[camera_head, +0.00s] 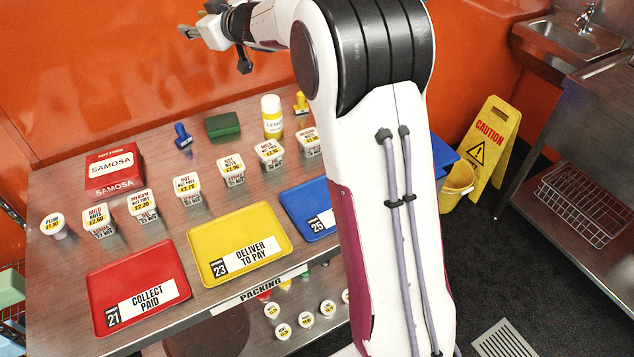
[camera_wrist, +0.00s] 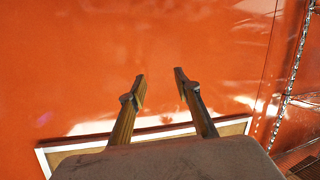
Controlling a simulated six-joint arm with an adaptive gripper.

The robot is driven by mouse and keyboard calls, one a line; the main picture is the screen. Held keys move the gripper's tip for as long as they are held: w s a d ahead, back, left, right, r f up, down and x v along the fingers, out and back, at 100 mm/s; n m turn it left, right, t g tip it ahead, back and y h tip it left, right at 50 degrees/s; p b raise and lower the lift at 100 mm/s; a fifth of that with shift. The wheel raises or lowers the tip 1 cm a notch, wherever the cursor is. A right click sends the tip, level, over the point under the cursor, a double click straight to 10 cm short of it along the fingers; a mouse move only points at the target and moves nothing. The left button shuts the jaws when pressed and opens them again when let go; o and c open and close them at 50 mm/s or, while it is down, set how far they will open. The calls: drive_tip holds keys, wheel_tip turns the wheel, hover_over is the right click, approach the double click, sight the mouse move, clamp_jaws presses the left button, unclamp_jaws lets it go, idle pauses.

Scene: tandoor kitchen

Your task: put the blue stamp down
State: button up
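The blue stamp (camera_head: 182,136) stands on the metal packing table (camera_head: 60,260), toward its back edge, left of a green block. My gripper (camera_head: 187,32) is high above the table at the upper left, in front of the orange wall and well away from the stamp. In the wrist view its two fingers (camera_wrist: 160,88) are apart with nothing between them, facing the orange wall. The stamp does not show in the wrist view.
A green block (camera_head: 223,125), yellow bottle (camera_head: 272,117), yellow stamp (camera_head: 301,102) and red samosa box (camera_head: 114,168) stand at the back. Several labelled tubs line the middle. Red (camera_head: 98,316), yellow (camera_head: 283,243) and blue (camera_head: 294,197) trays lie in front. My arm hides the table's right end.

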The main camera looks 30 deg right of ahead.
drive_tip(key=s+d+r+m+g+h, duration=0.1)
drive_tip(key=s+d+r+m+h, duration=0.1)
drive_tip(key=s, duration=0.5)
drive_tip(key=s+d+r+m+h, duration=0.1)
drive_tip(key=s+d+h, duration=0.1)
drive_tip(key=s, duration=0.5)
drive_tip(key=s+d+r+m+g+h, duration=0.1)
drive_tip(key=s+d+r+m+h, duration=0.15)
drive_tip(key=s, duration=0.55)
drive_tip(key=s+a+f+g+y, duration=0.1)
drive_tip(key=s+f, duration=0.4)
drive_tip(key=s, duration=0.6)
drive_tip(key=s+a+f+g, duration=0.3)
drive_tip(key=s+f, duration=0.2)
drive_tip(key=s, duration=0.5)
drive_tip(key=s+a+f+g+y, duration=0.1)
drive_tip(key=s+a+f+g, duration=0.1)
drive_tip(key=s+f, duration=0.4)
drive_tip(key=s+a, duration=0.1)
drive_tip(key=s, duration=0.4)
drive_tip(key=shift+s+g+y, duration=0.3)
drive_tip(key=shift+g+y, duration=0.05)
drive_tip(key=shift+g, duration=0.05)
